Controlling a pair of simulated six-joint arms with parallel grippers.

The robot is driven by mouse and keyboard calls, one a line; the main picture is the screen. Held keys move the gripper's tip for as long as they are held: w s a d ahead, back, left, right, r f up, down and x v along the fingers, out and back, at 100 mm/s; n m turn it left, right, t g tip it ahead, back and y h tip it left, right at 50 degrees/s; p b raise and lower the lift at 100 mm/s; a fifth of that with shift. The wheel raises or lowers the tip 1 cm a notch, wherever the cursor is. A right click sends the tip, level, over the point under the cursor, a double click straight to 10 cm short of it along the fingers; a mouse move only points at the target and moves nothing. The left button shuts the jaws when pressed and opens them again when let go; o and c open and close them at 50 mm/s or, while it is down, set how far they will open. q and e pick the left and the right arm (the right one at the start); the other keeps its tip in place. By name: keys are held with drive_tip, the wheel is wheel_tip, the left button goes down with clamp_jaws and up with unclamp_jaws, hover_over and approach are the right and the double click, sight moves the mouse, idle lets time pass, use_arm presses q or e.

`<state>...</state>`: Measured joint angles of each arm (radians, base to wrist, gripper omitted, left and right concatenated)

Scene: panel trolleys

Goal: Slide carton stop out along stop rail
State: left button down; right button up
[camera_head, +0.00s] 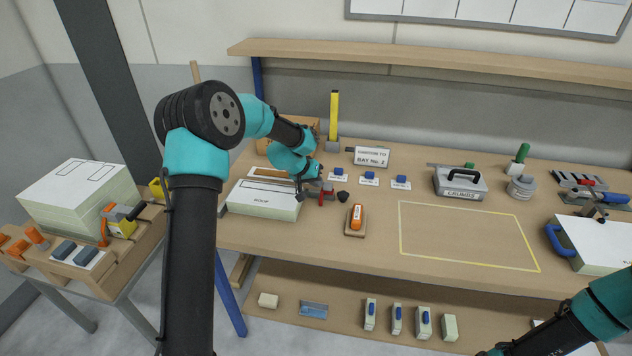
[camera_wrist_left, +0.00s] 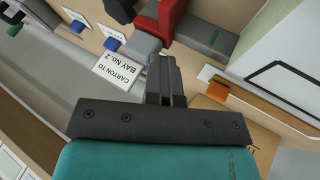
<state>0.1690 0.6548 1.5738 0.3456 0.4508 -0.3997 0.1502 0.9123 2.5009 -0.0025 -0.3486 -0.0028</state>
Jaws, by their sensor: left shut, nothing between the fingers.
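A red stop piece (camera_head: 328,192) stands on the bench just right of the white carton (camera_head: 262,203); I take it for the carton stop. In the left wrist view the red piece (camera_wrist_left: 171,16) sits at a grey bar (camera_wrist_left: 208,36), probably the stop rail, with a grey block (camera_wrist_left: 146,45) beside it. My left gripper (camera_head: 308,186) is at the carton's right end, close to the red piece. Its fingers (camera_wrist_left: 160,70) are shut and empty, with the tips near the grey block; I cannot tell whether they touch.
A black knob (camera_head: 342,197) is right of the red piece. A sign (camera_head: 371,156) reading "CARTON TO BAY No. 2" and a yellow post (camera_head: 334,115) stand behind. An orange-handled tool (camera_head: 356,219) lies in front. A yellow outlined area (camera_head: 465,204) on the bench is clear.

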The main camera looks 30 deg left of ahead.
use_arm(q)
drive_tip(key=shift+s+a, duration=0.1)
drive_tip(key=shift+a, duration=0.25)
drive_tip(key=a, duration=0.2)
drive_tip(key=shift+s+a, duration=0.35)
drive_tip(key=shift+a, duration=0.05)
drive_tip(key=v, duration=1)
drive_tip(key=shift+a, duration=0.15)
